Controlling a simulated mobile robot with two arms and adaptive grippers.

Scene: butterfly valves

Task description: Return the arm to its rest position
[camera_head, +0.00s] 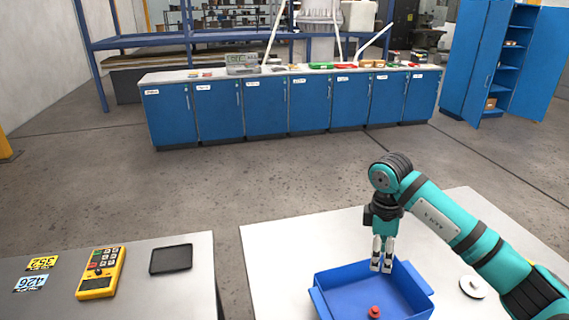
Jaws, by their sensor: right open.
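My right arm (447,228) is teal and black and comes in from the right over the white table. My right gripper (381,267) points straight down with its fingers apart and nothing between them. It hangs above the back part of a blue bin (345,271). A small red piece (374,312) lies in the bin, in front of the gripper and apart from it. My left arm and left gripper do not show.
A white round part (473,287) lies on the white table (275,250) right of the bin. A left table holds a yellow handheld device (101,273), a black tray (171,259) and number tags (38,263). Blue cabinets (268,107) stand behind, across open floor.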

